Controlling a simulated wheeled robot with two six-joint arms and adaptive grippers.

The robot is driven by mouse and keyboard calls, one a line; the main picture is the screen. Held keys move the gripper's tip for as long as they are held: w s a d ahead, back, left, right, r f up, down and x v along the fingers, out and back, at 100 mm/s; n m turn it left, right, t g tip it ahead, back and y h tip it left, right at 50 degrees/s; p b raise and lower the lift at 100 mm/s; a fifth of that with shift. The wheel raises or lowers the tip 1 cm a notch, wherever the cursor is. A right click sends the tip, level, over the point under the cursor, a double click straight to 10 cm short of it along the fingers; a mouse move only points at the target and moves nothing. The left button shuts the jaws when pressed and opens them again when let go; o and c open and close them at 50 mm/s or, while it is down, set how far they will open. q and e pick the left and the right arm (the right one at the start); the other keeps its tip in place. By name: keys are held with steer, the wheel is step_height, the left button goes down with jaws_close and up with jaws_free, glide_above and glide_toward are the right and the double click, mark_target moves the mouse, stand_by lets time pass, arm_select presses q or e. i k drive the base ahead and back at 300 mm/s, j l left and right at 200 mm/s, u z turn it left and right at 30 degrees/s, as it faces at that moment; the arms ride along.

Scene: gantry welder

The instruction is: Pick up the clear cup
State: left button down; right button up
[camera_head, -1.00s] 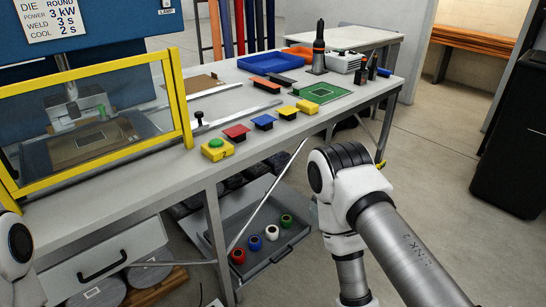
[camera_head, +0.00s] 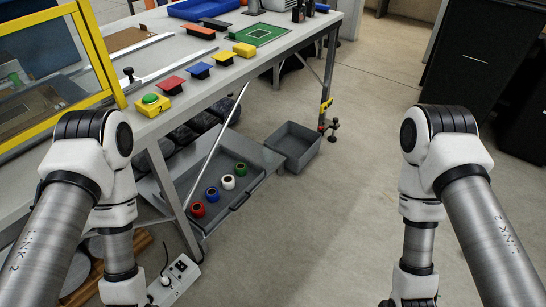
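I cannot make out a plainly clear cup. A low grey tray (camera_head: 213,164) under the bench holds a row of small round pieces: red (camera_head: 198,209), blue (camera_head: 212,194), white (camera_head: 228,182) and green (camera_head: 241,169). They look like rings or small cups with dark centres; I cannot tell which. My left and right arms come in at the two sides and point down. Both grippers are below the picture's lower edge, so their states are hidden.
The workbench (camera_head: 185,118) carries a yellow box with a green button (camera_head: 152,101), coloured blocks and a yellow-framed guard (camera_head: 97,45). An empty grey bin (camera_head: 294,146) stands on the floor by the tray. A white power box (camera_head: 177,279) lies lower left.

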mark_target(268, 151)
steer(key=i+l+u, duration=0.1)
steer(key=i+l, duration=2.2)
steer(key=i, duration=0.1)
